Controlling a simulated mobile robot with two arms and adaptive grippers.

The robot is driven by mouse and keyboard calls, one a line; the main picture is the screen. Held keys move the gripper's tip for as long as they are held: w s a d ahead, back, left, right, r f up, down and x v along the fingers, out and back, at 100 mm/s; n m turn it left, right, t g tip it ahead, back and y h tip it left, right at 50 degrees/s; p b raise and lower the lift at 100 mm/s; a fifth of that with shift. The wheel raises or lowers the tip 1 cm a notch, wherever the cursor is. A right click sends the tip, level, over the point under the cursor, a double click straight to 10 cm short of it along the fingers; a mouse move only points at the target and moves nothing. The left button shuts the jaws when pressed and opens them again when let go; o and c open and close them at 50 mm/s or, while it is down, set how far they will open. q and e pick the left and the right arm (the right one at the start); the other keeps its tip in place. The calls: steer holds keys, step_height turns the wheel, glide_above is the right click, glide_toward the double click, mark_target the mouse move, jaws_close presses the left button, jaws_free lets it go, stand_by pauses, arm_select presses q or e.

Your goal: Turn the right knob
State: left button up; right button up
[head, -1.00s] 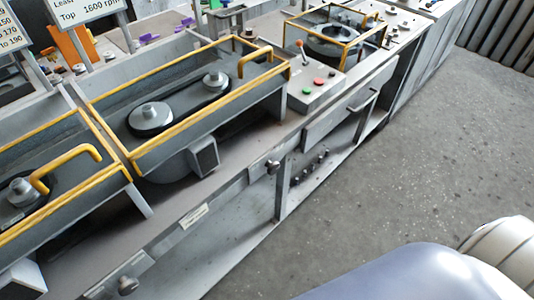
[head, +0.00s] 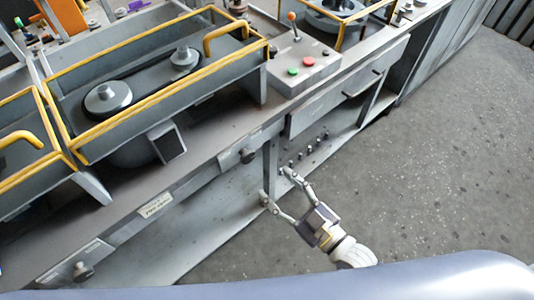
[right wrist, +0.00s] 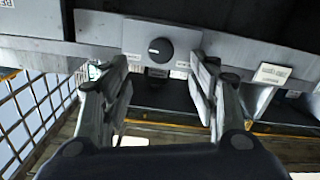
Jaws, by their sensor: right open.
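The right knob (head: 248,155) is a dark round knob on a metal plate on the bench's front edge. It also shows in the right wrist view (right wrist: 160,48), centred beyond my fingers, with a light mark at its left side. My right gripper (head: 276,184) is in front of the bench, with its fingers spread towards it. In the right wrist view the open fingers (right wrist: 157,66) are on either side of the knob's line, apart from it and empty. A second, left knob (head: 82,271) is lower left on the same edge. My left gripper is not in view.
Yellow-railed guards (head: 140,62) with pulleys and a belt stand on the bench top. A control box (head: 305,66) with a lever and green and red buttons sits to the right. A drawer handle (head: 362,85) sticks out below it. The grey floor (head: 440,170) is open.

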mark_target(249, 158)
steer(key=x, duration=0.7)
steer(key=p+x, duration=0.1)
steer(key=x, duration=0.2)
steer(key=shift+w+a+r, duration=0.25)
steer(key=shift+a+r, duration=0.1)
steer(key=shift+r, duration=0.05)
steer(key=shift+c, duration=0.2)
steer(key=c, duration=1)
